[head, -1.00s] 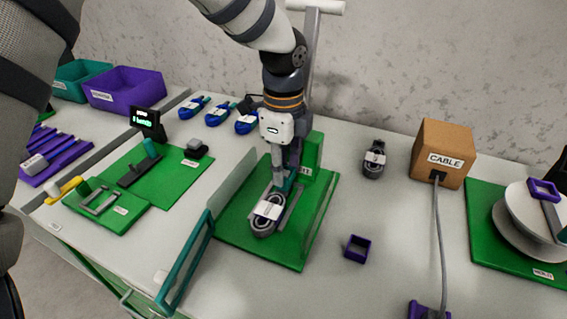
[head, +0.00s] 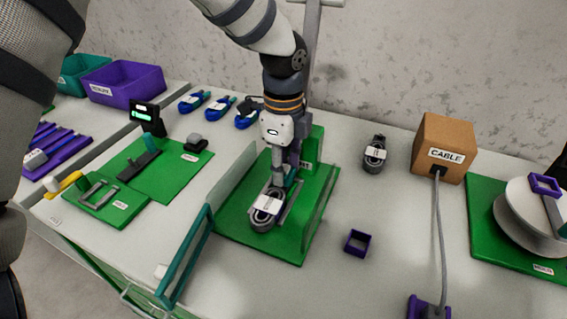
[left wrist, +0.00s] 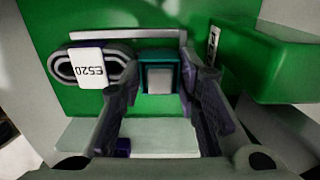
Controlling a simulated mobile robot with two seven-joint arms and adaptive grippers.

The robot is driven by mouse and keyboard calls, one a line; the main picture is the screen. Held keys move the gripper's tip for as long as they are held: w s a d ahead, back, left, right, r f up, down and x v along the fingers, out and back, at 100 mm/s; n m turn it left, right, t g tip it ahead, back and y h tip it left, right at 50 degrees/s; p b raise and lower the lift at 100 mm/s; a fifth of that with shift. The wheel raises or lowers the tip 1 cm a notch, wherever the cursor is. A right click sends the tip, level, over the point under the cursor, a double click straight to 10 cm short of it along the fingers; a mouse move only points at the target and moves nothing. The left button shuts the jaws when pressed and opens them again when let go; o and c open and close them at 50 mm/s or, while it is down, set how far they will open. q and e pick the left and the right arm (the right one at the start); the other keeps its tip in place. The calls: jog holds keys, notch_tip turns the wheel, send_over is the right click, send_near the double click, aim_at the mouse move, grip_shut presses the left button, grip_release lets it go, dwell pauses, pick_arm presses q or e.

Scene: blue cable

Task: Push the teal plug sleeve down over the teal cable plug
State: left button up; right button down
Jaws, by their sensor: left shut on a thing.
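My left gripper (head: 283,178) points down over a green fixture and is shut on a small teal piece (head: 290,177), which I take to be the plug sleeve. In the left wrist view, my left fingers (left wrist: 160,95) stand on both sides of the teal sleeve (left wrist: 158,55), with a pale grey block inside its frame. The coiled dark cable (head: 266,208) with a white label lies on the fixture just in front of the gripper; the coil also shows in the left wrist view (left wrist: 65,68). The teal plug itself is not distinct. My right gripper is not in view.
A purple square ring (head: 357,242) and a brown cable box (head: 444,148) are right. Bare table lies between.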

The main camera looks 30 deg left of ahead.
pick_arm(q)
jog(key=shift+f, duration=0.15)
jog(key=o, duration=0.9)
jog(key=shift+c, duration=0.2)
jog(key=shift+r+p, duration=0.6)
jog(key=shift+r, duration=3.45)
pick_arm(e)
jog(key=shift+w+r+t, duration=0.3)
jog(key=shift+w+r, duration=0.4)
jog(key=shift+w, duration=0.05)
